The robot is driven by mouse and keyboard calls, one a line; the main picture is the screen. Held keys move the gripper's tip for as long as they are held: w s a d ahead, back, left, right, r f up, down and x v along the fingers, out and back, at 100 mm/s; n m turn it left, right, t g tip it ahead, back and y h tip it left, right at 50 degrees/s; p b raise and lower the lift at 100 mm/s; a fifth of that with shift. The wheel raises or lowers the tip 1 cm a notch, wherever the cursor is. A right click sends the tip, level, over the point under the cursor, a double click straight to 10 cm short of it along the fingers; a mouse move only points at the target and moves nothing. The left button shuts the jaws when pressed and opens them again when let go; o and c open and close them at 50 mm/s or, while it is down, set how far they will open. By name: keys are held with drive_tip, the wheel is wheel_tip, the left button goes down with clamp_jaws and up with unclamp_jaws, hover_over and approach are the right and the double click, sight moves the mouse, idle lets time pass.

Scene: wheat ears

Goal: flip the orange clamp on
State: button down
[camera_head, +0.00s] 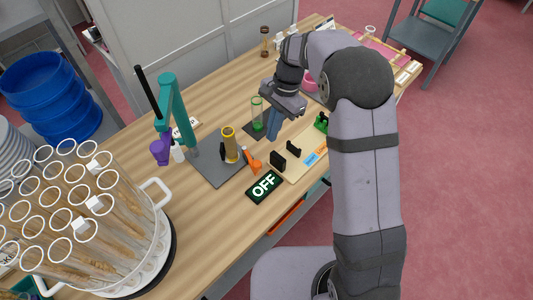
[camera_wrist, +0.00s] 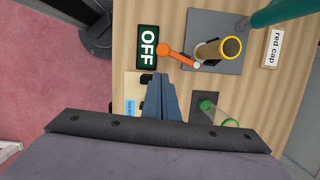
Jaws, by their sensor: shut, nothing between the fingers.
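The orange clamp (camera_head: 253,162) lies at the near right edge of the grey base plate (camera_head: 211,167), beside an upright yellow-rimmed tube (camera_head: 231,146). In the wrist view the clamp (camera_wrist: 172,52) shows as an angled orange lever, its round orange end near the OFF sign and its other end by the yellow-rimmed tube (camera_wrist: 228,48).
A green-based clear tube (camera_head: 257,112) stands close behind my gripper. A wooden board with black holders (camera_head: 278,161) lies to the right of the clamp. A teal stand (camera_head: 172,105) rises at the plate's far left. A rack of wheat tubes (camera_head: 155,190) fills the left.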

drive_tip(key=shift+f, duration=0.1)
idle(0.4)
drive_tip(key=p, duration=0.3)
approach(251, 159)
drive_tip(key=s+d+f, duration=0.3)
drive_tip(key=f, duration=0.1)
drive_tip(key=shift+f, duration=0.2)
drive_tip(key=shift+s+d, duration=0.1)
drive_tip(key=shift+s, duration=0.05)
drive_tip(key=shift+s+m, duration=0.2)
drive_tip(key=shift+m, duration=0.1)
